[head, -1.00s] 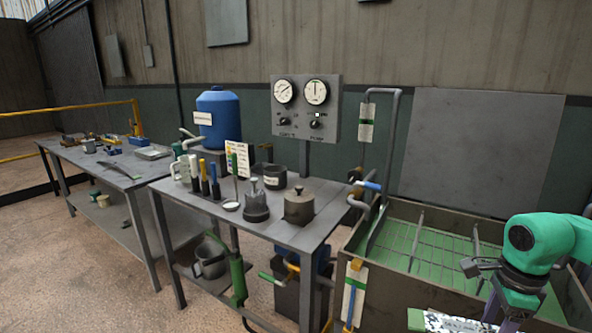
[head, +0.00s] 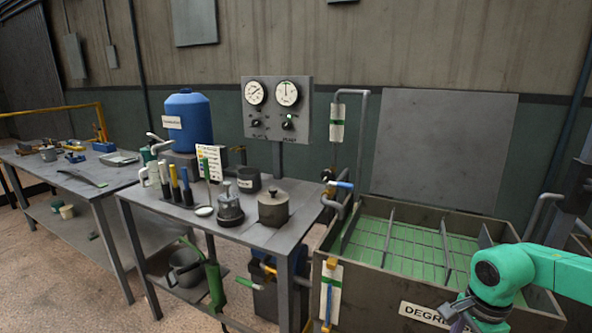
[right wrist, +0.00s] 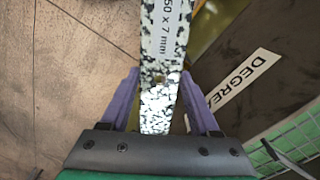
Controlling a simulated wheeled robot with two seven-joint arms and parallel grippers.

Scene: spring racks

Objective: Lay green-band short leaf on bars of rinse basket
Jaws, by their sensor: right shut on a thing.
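My right gripper (right wrist: 160,76) is shut on a speckled black-and-white leaf (right wrist: 160,105). The leaf runs up between the purple fingers in the right wrist view and bears a white label ending in "50 x 7 mm". No green band shows on its visible part. In the head view my right gripper (head: 459,321) is at the bottom edge, in front of the degreaser tank, and the leaf is out of frame. The rinse basket (head: 390,239), with wire bars and upright dividers, sits in the tank over a green surface. My left gripper is not in view.
The tank (head: 365,284) has a raised front wall with a "DEGRE..." label (head: 425,315). A grey bench (head: 245,228) left of it holds a lidded pot (head: 273,208), a blue drum (head: 187,121) and several tools. A bent pipe (head: 364,130) rises behind the tank's left end.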

